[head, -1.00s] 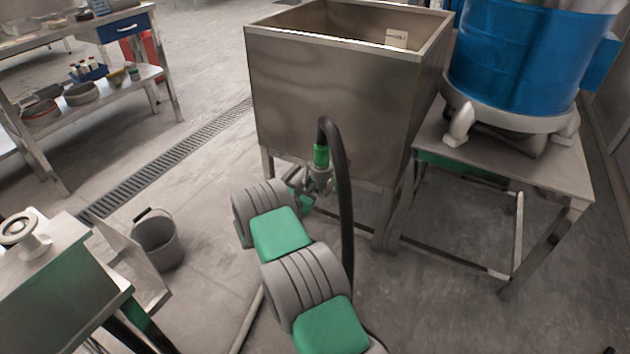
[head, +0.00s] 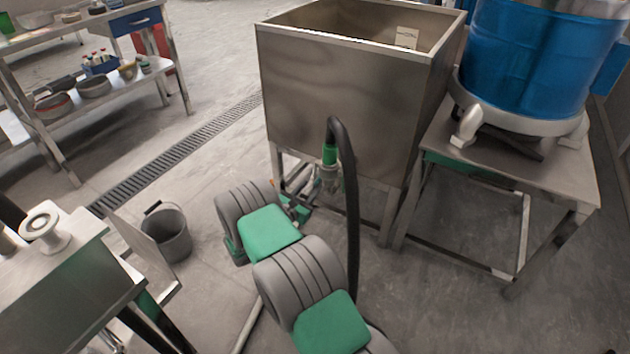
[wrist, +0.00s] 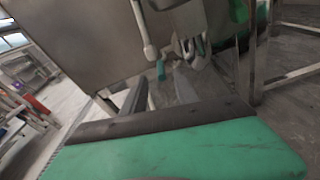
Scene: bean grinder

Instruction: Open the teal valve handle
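The teal valve handle (wrist: 160,70) shows as a small teal tip in the wrist view, below the metal pipework at the underside of the steel tank (wrist: 85,55). In the head view I cannot make it out clearly. My gripper (wrist: 160,92) is open, with its two grey fingers apart. In the wrist picture the handle appears between and beyond the fingertips, and nothing is held. In the head view my gripper (head: 300,203) is left of and below the metal valve fitting (head: 328,180), partly hidden by my arm.
A black hose with a green collar (head: 329,154) rises from the fitting and hangs down its right side. The steel tank (head: 345,90) stands on legs. A blue drum (head: 530,65) rests on a steel stand at right. A grey bucket (head: 168,235) sits left on open floor.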

